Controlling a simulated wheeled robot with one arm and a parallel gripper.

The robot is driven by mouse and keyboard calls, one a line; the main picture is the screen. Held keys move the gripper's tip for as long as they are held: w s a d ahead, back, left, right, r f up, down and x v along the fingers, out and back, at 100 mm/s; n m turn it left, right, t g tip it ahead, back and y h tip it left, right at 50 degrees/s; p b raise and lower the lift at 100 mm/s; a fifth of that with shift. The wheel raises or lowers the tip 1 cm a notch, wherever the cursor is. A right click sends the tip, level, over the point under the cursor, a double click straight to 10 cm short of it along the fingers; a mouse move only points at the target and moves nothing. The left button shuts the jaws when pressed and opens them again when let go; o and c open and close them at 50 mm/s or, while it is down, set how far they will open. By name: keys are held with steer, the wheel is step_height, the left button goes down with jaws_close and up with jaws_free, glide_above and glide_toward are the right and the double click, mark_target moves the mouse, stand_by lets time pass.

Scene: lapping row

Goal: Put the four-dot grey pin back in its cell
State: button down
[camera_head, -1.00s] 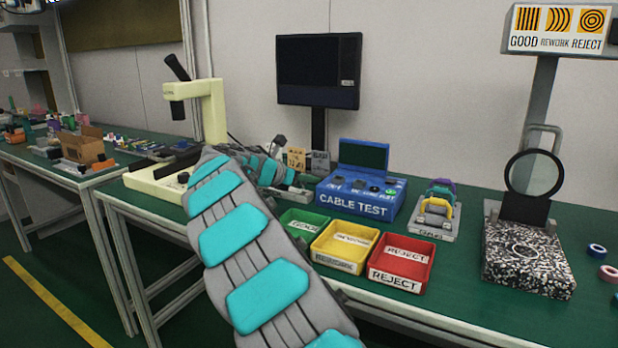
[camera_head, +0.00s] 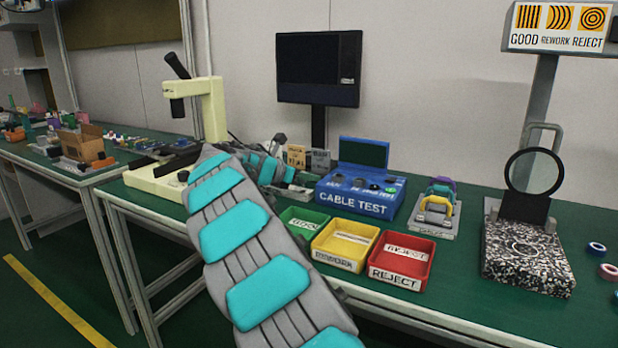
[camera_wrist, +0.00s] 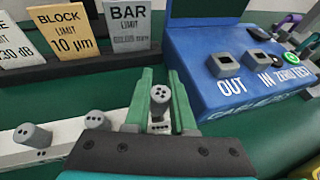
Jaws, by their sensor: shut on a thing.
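In the wrist view my gripper (camera_wrist: 160,103) has two green fingers, shut on a grey pin (camera_wrist: 160,94) with dark dots on its top. I take it for the four-dot grey pin, though the dots are too small to count surely. The pin stands about upright over a pale rack (camera_wrist: 62,150). Whether its foot is inside a cell is hidden. Two other grey pins, one at the left (camera_wrist: 33,136) and one nearer (camera_wrist: 96,120), stand on the rack left of my gripper. In the head view my arm mostly hides the rack, and my fingertips are hard to make out.
The blue cable test box (camera_head: 358,203) stands close to the right of my gripper. Limit signs (camera_wrist: 128,27) stand behind it. Green, yellow (camera_head: 345,245) and red (camera_head: 401,262) trays sit in front of the box. A microscope (camera_head: 205,105) stands at the left.

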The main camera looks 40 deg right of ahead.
steer(key=shift+f, duration=1.25)
steer(key=c, duration=0.7)
jaws_free()
steer(key=shift+b+v, duration=0.4)
steer(key=shift+v, duration=3.5)
